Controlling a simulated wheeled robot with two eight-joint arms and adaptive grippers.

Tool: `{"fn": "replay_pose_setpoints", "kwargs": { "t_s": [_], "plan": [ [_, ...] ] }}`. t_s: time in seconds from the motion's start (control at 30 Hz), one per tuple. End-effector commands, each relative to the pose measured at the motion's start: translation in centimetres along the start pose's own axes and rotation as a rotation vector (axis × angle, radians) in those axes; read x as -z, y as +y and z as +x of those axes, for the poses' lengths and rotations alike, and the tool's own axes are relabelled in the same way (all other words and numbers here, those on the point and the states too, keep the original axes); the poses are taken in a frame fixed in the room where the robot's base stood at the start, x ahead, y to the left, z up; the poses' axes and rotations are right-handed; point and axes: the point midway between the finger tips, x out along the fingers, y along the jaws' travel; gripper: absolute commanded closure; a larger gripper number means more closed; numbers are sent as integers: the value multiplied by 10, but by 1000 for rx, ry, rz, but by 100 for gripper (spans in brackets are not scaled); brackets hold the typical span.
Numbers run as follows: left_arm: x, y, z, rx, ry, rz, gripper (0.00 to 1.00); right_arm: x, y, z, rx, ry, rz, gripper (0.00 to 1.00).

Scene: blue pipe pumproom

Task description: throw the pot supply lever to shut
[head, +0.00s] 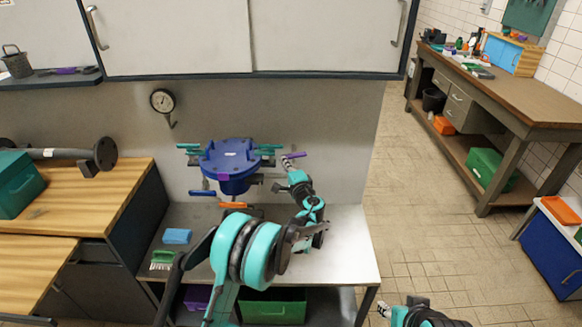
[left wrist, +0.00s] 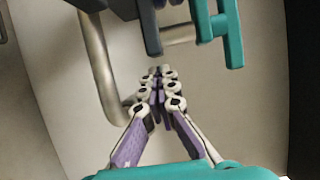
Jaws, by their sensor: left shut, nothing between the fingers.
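A blue round pot (head: 230,163) with a bolted lid is held in front of the back panel, with several levers around it. Teal levers (head: 268,150) sit at its upper sides, a blue lever (head: 202,193) and an orange lever (head: 234,205) below. I cannot tell which one is the pot supply lever. My left gripper (head: 288,163) is at the pot's right side, beside a purple bar (head: 297,155). In the left wrist view its fingers (left wrist: 160,75) are shut and empty, just below a dark lever end (left wrist: 149,30); a teal lever (left wrist: 232,40) is to the right. My right gripper (head: 384,310) shows only partly.
A metal bench (head: 345,265) below the pot carries a blue sponge (head: 177,236) and a green brush (head: 162,260). A gauge (head: 162,101) is on the panel, under a white cabinet (head: 330,35). Wooden counters are at left; open tiled floor (head: 420,220) is at right.

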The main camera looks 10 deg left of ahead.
Motion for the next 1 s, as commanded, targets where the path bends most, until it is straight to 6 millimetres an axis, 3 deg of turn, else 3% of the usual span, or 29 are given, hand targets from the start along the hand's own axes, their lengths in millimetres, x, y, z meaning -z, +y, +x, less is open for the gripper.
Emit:
{"fn": "replay_pose_setpoints", "kwargs": {
  "t_s": [0.4, 1.0],
  "plan": [
    [-7, 0, 13, 0, -2, 0, 100, -1, 0, 1, 0, 0, 0, 60],
    [-8, 0, 16, 0, -1, 0, 100, -1, 0, 1, 0, 0, 0, 60]
  ]
}}
